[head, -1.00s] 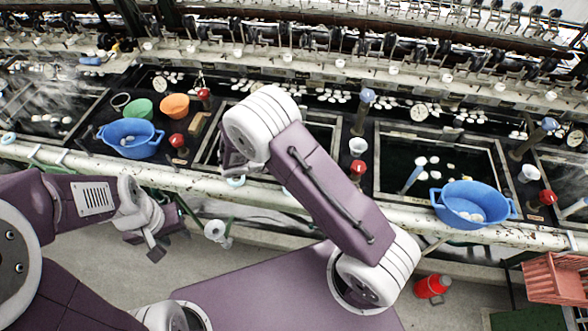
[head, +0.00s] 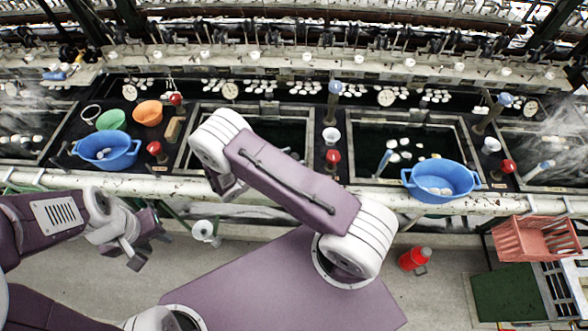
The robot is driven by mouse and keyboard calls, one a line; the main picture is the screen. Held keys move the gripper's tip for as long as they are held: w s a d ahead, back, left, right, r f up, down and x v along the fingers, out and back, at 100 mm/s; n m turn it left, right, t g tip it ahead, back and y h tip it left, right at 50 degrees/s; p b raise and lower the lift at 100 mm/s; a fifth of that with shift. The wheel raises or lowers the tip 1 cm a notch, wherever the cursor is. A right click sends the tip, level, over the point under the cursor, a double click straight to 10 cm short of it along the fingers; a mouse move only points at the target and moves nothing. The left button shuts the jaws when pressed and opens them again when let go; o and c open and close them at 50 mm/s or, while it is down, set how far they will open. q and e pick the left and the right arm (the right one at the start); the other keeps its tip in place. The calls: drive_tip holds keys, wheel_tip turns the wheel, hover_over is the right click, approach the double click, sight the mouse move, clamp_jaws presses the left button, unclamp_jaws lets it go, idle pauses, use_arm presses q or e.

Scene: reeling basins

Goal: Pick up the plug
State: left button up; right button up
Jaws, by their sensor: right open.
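I cannot clearly make out a plug in the head view. My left gripper (head: 150,250) hangs over the floor in front of the basin bench at the left. Its two fingers are apart, with nothing seen between them. My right gripper (head: 228,188) points down at the bench's front edge, below the left middle basin (head: 262,108). It is open but mostly hidden behind my own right wrist. A small white round fitting (head: 203,231) sits below the bench edge, between the two grippers.
A blue tub (head: 106,150), a green bowl (head: 110,120) and an orange bowl (head: 148,113) stand on the bench left. Another blue tub (head: 440,181) stands at the right front. A red bottle (head: 415,259) and a salmon crate (head: 535,238) are lower right. Red-topped knobs line the bench.

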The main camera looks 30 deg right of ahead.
drive_tip(key=shift+x, duration=1.1)
drive_tip(key=shift+a, duration=0.15)
clamp_jaws()
idle(0.4)
